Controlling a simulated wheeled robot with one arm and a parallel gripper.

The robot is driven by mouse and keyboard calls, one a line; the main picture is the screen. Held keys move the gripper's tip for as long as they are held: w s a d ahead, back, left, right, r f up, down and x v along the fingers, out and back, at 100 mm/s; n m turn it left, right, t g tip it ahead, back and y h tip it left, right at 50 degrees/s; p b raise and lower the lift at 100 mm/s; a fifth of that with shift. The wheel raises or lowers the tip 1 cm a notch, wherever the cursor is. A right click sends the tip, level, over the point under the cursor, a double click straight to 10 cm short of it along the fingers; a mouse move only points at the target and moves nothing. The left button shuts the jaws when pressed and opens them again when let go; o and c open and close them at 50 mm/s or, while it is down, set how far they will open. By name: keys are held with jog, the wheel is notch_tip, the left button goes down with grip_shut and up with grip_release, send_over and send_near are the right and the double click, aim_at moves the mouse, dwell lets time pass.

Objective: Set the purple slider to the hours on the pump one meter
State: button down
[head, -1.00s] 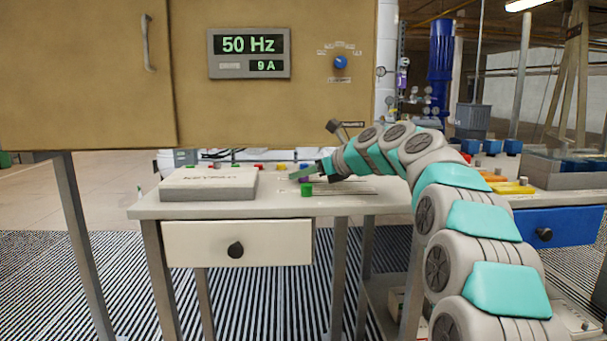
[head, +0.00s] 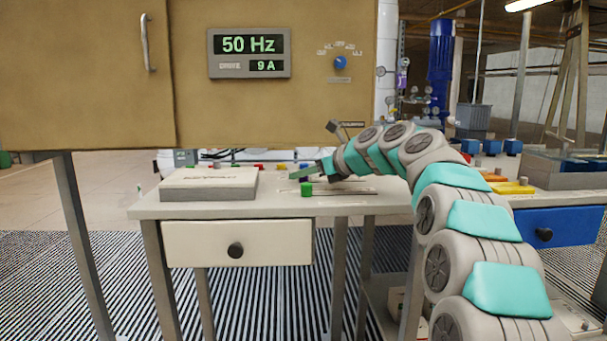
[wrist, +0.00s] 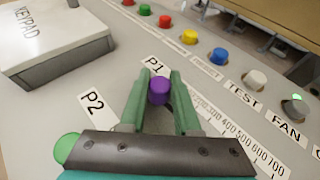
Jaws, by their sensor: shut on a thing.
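The purple slider (wrist: 159,91) is a round knob in the wrist view, next to the P1 label (wrist: 155,66), near the low end of a printed scale (wrist: 236,132) that runs into the hundreds. My gripper (wrist: 160,76) has its two green fingers on either side of the knob and is shut on it. In the head view my gripper (head: 303,174) is low over the desk top, and the knob is mostly hidden there. I see no readable hours figure in these frames.
A green slider knob (head: 307,190) sits on the P2 track in front. A keypad box (head: 208,184) stands to the left. Several coloured buttons (wrist: 189,37) line the back. A wall panel display (head: 249,54) reads 50 Hz and 9 A, with a blue knob (head: 340,62) beside it.

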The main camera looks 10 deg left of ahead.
aim_at(362, 188)
jog(key=d, duration=0.2)
jog(key=w+d, duration=0.1)
jog(key=d, duration=0.2)
jog(key=w+d, duration=0.1)
jog(key=d, duration=0.2)
jog(key=shift+w+d+r, duration=0.1)
jog(key=shift+w, duration=0.05)
jog(key=c, duration=0.6)
grip_release()
jog(key=v, duration=0.7)
jog(key=shift+s+d+r, duration=0.1)
jog(key=shift+s+d, duration=0.1)
jog(key=shift+d, duration=0.1)
